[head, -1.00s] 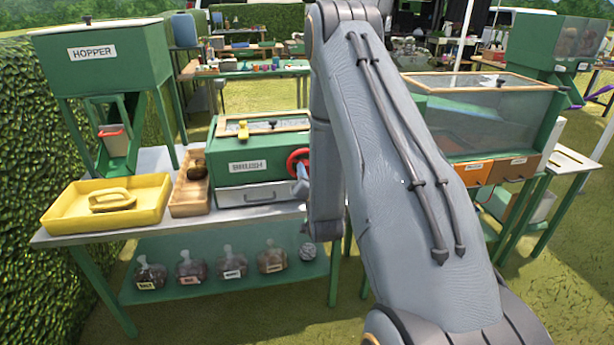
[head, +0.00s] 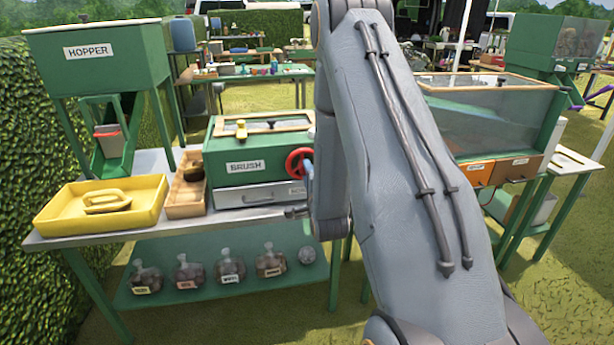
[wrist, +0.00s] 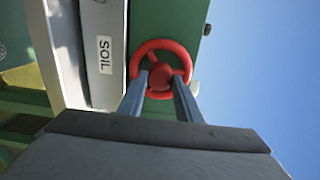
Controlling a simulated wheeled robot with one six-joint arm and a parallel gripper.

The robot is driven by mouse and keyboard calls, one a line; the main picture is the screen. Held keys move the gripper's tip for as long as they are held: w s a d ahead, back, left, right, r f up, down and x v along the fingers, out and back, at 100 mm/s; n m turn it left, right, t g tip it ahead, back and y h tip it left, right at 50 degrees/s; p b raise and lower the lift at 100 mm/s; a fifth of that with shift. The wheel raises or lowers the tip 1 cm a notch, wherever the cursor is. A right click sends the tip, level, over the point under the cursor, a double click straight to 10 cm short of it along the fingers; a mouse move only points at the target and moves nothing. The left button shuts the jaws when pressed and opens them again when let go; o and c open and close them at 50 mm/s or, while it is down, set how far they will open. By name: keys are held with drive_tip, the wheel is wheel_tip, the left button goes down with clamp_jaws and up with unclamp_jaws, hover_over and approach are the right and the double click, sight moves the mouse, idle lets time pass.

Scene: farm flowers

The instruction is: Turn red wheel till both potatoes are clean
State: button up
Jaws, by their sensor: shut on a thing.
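The red wheel (head: 295,161) is on the right side of the green box labelled BRUSH (head: 225,170). In the wrist view, the red wheel (wrist: 160,46) shows its rim, spokes and round hub. My gripper (wrist: 160,84) has one finger on each side of the hub and is shut on the wheel. In the head view my arm hides most of the gripper. No potato can be made out inside the brush box; its glass lid (head: 285,124) shows little of the inside. A dark brown lump (head: 194,173) lies in the wooden tray beside the box.
A yellow tray (head: 62,222) is at the table's left end, below the hopper (head: 95,75). A drawer labelled SOIL (wrist: 103,20) is under the brush box. Several labelled jars (head: 188,277) stand on the lower shelf. A green glass-fronted tank (head: 500,118) is at the right.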

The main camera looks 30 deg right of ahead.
drive_tip(key=m+b, duration=0.2)
drive_tip(key=m, duration=1)
drive_tip(key=shift+f, duration=0.1)
drive_tip(key=shift+m, duration=0.3)
idle(0.3)
drive_tip(key=o, duration=1)
drive_tip(key=shift+o, duration=0.2)
drive_tip(key=b+v, duration=0.1)
drive_tip(key=v, duration=0.6)
drive_tip(key=shift+s+b, duration=0.4)
